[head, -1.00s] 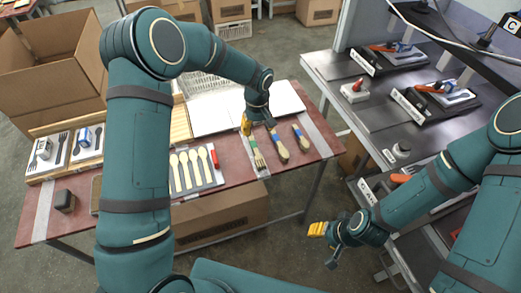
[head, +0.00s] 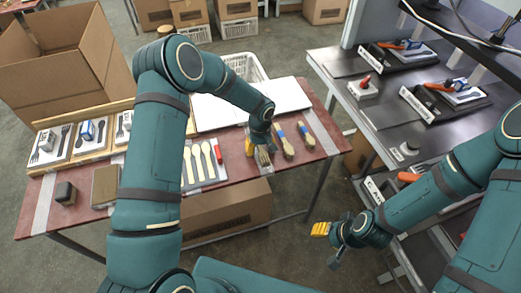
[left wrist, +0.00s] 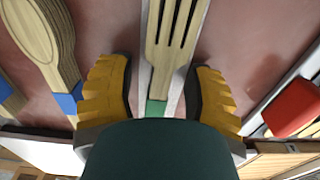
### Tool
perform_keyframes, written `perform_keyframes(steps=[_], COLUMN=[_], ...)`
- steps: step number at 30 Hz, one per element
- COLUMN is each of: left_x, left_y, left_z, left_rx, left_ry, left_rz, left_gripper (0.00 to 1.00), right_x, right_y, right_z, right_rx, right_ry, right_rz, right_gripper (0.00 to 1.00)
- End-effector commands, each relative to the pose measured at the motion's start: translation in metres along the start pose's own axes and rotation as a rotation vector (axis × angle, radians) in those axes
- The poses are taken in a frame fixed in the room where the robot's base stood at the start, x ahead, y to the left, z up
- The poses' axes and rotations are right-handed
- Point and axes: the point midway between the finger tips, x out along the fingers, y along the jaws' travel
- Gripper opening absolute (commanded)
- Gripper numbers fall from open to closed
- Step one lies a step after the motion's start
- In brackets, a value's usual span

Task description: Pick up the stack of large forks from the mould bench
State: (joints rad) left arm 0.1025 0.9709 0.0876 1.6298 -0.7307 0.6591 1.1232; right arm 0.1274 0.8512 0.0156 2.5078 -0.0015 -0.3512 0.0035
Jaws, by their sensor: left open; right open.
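The stack of large forks (head: 264,158) lies on the red mould bench (head: 241,193), tines towards the bench's near edge, partly hidden by my left gripper in the head view. In the left wrist view the wooden fork (left wrist: 172,45) has a green band (left wrist: 156,108) and lies on a pale strip. My left gripper (head: 256,146) is open over it. Its yellow fingers (left wrist: 160,95) stand on either side of the fork near the band, with gaps on both sides. My right gripper (head: 322,235) is open and empty, away from the bench at lower right.
A red object (head: 218,151) and a board of pale spoons (head: 197,163) lie to the left. White panels (head: 230,108) lie behind. A dark worktable (head: 385,115) with presses stands at right.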

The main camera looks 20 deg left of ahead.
Motion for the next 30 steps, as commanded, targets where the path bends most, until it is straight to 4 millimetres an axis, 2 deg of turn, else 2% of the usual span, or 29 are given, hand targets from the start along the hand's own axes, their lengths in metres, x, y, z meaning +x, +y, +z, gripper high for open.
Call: perform_keyframes(steps=[5,6,8,9,11,24,26,30], left_x=[0.0,0.0,0.0,0.0,0.0,-0.001,-0.005,-0.026], left_y=[0.0,0.0,0.0,0.0,0.0,0.0,0.0,0.001], left_z=[0.0,0.0,0.0,0.0,0.0,0.0,-0.001,-0.001], left_rx=[0.0,0.0,0.0,0.0,0.0,0.0,0.0,-0.001], left_ry=[0.001,0.001,0.001,0.001,0.001,0.001,0.002,0.004], left_rz=[0.0,0.0,0.0,0.0,0.0,0.0,0.0,0.001], left_gripper=[0.52,0.55,0.34,0.2,0.0,0.0,0.0,0.0], right_x=[0.0,0.0,0.0,0.0,0.0,-0.001,-0.001,-0.005], right_y=[0.0,0.0,0.0,0.0,0.0,0.0,-0.001,-0.002], right_z=[0.0,0.0,0.0,0.0,0.0,0.0,0.0,0.0], right_rx=[0.0,0.0,0.0,0.0,0.0,0.0,0.0,0.0], right_ry=[0.0,0.0,0.0,0.0,0.0,0.0,0.0,-0.002], right_rz=[0.0,0.0,0.0,0.0,0.0,0.0,0.0,0.0], right_gripper=[0.47,0.47,0.47,0.47,0.47,0.47,0.47,0.47])
